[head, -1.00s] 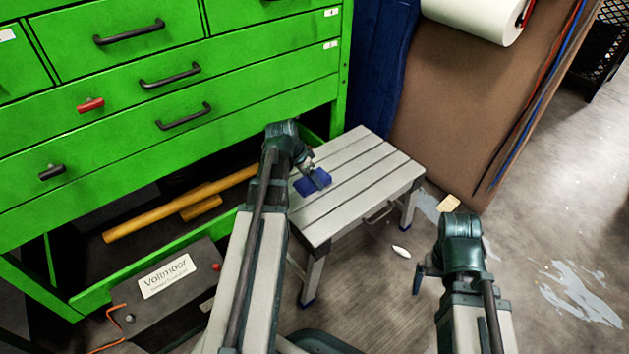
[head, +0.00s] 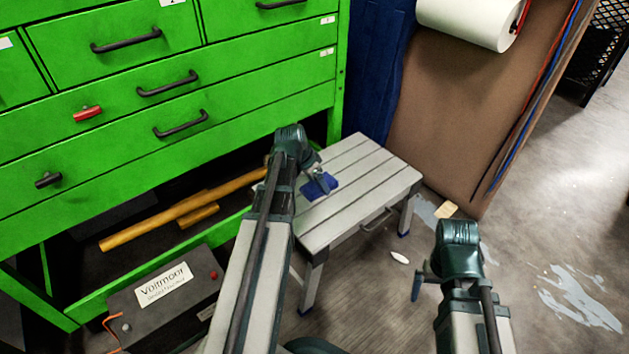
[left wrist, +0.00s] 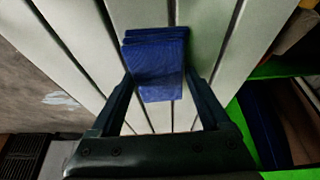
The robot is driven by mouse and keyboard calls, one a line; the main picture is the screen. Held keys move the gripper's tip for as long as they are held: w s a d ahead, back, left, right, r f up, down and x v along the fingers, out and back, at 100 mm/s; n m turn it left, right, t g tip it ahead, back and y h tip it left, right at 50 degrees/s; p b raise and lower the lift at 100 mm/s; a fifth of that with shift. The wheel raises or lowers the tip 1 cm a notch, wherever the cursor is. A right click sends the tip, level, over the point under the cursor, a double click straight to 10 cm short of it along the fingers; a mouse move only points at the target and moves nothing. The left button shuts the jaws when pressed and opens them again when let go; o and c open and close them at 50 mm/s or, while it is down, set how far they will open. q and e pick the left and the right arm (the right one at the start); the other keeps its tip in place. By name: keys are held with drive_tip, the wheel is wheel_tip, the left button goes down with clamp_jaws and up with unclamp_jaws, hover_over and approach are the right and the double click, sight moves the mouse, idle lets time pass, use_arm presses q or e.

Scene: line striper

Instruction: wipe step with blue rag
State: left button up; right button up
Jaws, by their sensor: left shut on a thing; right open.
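The step (head: 365,185) is a small stool with a pale slatted top, standing on the floor in front of the green cabinet; its slats fill much of the left wrist view (left wrist: 212,30). The blue rag (head: 318,187) is a small folded pad at the left part of the step top. My left gripper (head: 322,182) is over the step and shut on the rag; in the left wrist view the rag (left wrist: 157,62) sits between its two fingers. Whether the rag touches the slats is hard to tell. My right gripper (head: 418,284) is open and empty above the floor, right of the step.
The green drawer cabinet (head: 150,90) stands close behind and left of the step. A dark box labelled Voltmoor (head: 165,300) sits at lower left, near a yellow bar (head: 180,212). A small white piece (head: 399,258) lies on the floor. Floor at right is open.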

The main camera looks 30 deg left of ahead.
sight(333, 199)
use_arm(q)
drive_tip(key=shift+s+d, duration=0.45)
drive_tip(key=shift+d, duration=0.5)
drive_tip(key=shift+s+d, duration=0.4)
drive_tip(key=shift+d, duration=0.6)
drive_tip(key=shift+s+d, duration=0.45)
drive_tip(key=shift+d, duration=0.5)
drive_tip(key=shift+s+d, duration=0.35)
drive_tip(key=shift+d, duration=0.45)
drive_tip(key=shift+s+d, duration=0.35)
drive_tip(key=shift+d, duration=0.45)
drive_tip(key=shift+f, duration=0.15)
drive_tip(key=shift+w+a, duration=0.4)
drive_tip(key=shift+a, duration=0.35)
drive_tip(key=shift+w+a, duration=0.35)
drive_tip(key=shift+a, duration=0.6)
drive_tip(key=shift+a, duration=0.1)
drive_tip(key=shift+w+a, duration=0.35)
drive_tip(key=shift+a, duration=0.45)
drive_tip(key=shift+w+a, duration=0.35)
drive_tip(key=shift+a, duration=0.45)
